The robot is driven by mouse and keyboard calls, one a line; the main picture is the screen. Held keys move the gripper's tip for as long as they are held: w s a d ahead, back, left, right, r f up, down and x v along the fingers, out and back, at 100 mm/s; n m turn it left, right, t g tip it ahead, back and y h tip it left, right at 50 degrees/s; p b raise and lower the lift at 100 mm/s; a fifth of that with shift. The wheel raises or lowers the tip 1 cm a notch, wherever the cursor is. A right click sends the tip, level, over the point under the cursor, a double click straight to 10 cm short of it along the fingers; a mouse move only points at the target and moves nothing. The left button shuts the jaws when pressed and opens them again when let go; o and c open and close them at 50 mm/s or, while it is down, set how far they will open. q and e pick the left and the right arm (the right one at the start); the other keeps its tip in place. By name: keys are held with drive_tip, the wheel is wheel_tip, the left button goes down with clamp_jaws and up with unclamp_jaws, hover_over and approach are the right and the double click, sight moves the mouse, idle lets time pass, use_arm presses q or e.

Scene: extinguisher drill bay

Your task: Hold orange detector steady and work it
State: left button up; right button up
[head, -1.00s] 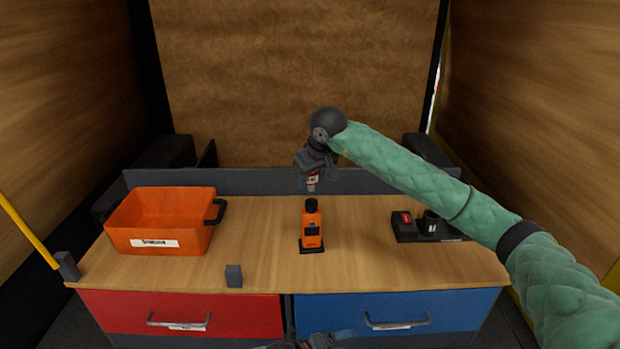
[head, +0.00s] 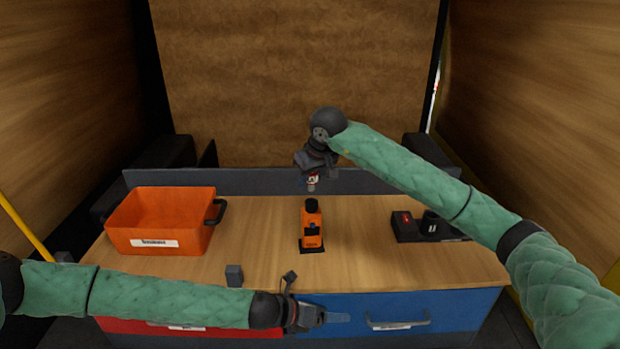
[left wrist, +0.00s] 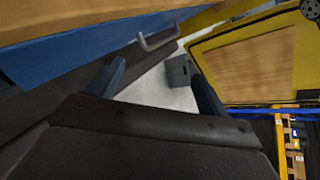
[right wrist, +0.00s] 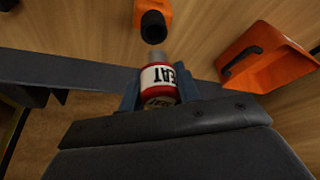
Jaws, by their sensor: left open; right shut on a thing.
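The orange detector (head: 312,228) stands upright on a small dark base on the wooden bench, with a black cap on top. In the right wrist view its black top (right wrist: 153,27) shows at the upper middle. My right gripper (head: 312,180) is above and behind the detector, shut on a red and white can (right wrist: 158,82) with a grey nozzle, whose label reads partly "EAT". The nozzle points toward the detector, apart from it. My left gripper (head: 335,317) is low in front of the drawers; its fingers (left wrist: 160,82) are apart with nothing between them.
An orange bin (head: 160,222) with a black handle stands at left on the bench. A dark device with a red switch (head: 428,226) is at right. A small grey block (head: 234,275) is near the front edge. Red and blue drawers (head: 400,309) are below.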

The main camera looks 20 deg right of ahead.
use_arm(q)
drive_tip(key=shift+w+a+r+m+y, duration=1.1)
drive_tip(key=shift+w+a+r+m, duration=0.95)
drive_tip(key=shift+a+r+m, duration=1.05)
drive_tip(key=w, duration=0.3)
drive_tip(key=w+r+m+h, duration=0.1)
drive_tip(key=w, duration=0.3)
drive_tip(key=w+r+h, duration=0.1)
drive_tip(key=w, duration=0.3)
drive_tip(key=shift+d, duration=0.35)
drive_tip(key=m+h, duration=0.1)
drive_tip(key=h, duration=0.1)
approach(308, 240)
drive_tip(key=shift+w+d+f, duration=0.25)
drive_tip(key=shift+w+f, duration=0.65)
drive_tip(key=shift+w, duration=0.05)
drive_tip(key=shift+x, duration=4.9)
drive_tip(key=shift+r, duration=0.1)
